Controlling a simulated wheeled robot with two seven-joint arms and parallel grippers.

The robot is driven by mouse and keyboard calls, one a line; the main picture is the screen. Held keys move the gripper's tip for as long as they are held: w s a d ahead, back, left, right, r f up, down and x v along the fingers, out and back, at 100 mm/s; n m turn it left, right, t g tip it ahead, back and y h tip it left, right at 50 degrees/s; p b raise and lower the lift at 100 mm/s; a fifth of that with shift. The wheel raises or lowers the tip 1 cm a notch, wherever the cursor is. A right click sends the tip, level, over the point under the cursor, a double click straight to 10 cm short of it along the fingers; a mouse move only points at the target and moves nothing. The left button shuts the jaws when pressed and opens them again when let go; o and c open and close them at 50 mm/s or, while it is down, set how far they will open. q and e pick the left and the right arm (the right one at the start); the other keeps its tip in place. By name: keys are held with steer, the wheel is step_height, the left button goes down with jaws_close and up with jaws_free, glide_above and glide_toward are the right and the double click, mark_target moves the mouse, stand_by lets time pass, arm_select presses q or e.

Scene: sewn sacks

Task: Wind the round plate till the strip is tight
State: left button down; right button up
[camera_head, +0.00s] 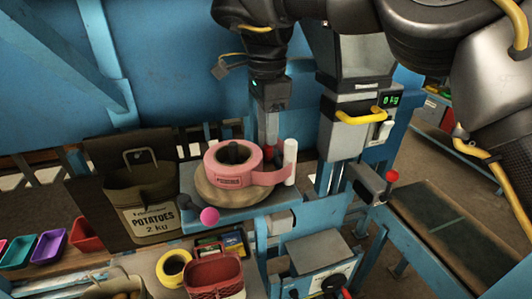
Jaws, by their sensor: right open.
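The loose pink strip (268,178) runs right from the roll to an upright white roller (290,162). Whether the strip is taut is hard to tell at this size. My right gripper (269,146) points down just behind the roll, near the strip and left of the white roller. It is open; its fingertips are partly hidden by the roll. My left gripper is not in view.
A potato sack (140,190) stands left of the plate. A dark knob and pink ball (209,215) sit at the front. A red basket (214,275) and yellow tape roll (173,268) lie below. A grey machine with a yellow handle (361,117) stands right.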

mark_target(267, 147)
step_height(267, 147, down, 5)
steer(key=shift+f+b, duration=0.1)
steer(key=shift+b, duration=0.6)
jaws_close()
